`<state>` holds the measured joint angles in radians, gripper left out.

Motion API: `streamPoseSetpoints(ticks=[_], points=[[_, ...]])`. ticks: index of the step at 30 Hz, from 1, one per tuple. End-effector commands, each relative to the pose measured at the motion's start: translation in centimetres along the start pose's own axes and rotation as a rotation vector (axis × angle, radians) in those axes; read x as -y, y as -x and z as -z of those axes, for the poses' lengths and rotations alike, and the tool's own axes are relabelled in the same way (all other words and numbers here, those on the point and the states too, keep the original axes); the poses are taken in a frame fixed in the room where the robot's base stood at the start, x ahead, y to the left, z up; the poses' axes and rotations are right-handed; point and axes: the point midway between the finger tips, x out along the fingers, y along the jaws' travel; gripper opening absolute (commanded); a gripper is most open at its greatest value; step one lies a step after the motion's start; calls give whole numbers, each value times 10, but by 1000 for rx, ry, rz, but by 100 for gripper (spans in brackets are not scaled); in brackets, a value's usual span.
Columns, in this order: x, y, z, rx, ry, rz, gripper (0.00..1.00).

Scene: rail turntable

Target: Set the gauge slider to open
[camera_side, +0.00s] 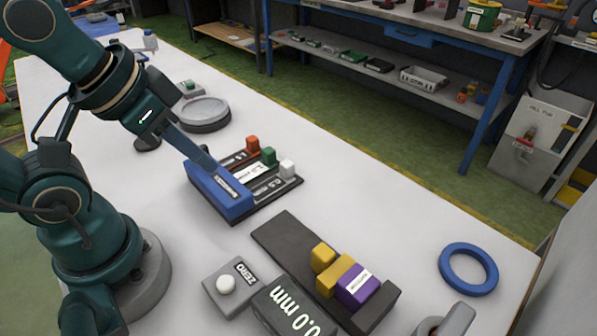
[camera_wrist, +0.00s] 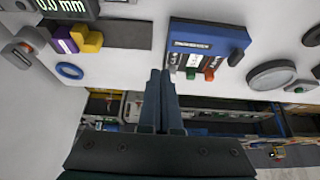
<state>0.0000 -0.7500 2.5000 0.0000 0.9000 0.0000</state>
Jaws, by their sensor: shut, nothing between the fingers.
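The gauge is a dark rail (camera_side: 285,240) with yellow blocks (camera_side: 337,270) and a purple labelled block (camera_side: 357,287) near its right end; the purple block appears to touch the yellow one beside it. A display (camera_side: 292,308) reading 0.0 mm stands in front. In the wrist view the rail (camera_wrist: 125,35), yellow blocks (camera_wrist: 88,38) and purple block (camera_wrist: 63,40) are at upper left. My gripper (camera_side: 212,167) is shut and empty, close to the blue control box (camera_side: 222,194), apart from the gauge. Its fingers (camera_wrist: 161,76) point to the box's left in the wrist view.
The blue box carries red (camera_side: 253,144), green (camera_side: 268,156) and white (camera_side: 287,168) knobs. A grey ZERO button box (camera_side: 222,298) stands beside the display. A blue ring (camera_side: 468,269) lies right; a round grey disc (camera_side: 203,112) sits behind. White tabletop between box and gauge is clear.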

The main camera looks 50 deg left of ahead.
Motion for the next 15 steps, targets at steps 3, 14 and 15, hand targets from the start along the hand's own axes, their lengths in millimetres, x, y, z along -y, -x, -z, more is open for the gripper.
streamPoseSetpoints(ticks=[3, 14, 15], points=[[0, 0, 0, 0, 0, 0, 0], [0, 0, 0, 0, 0, 0, 0], [0, 0, 0, 0, 0, 0, 12]])
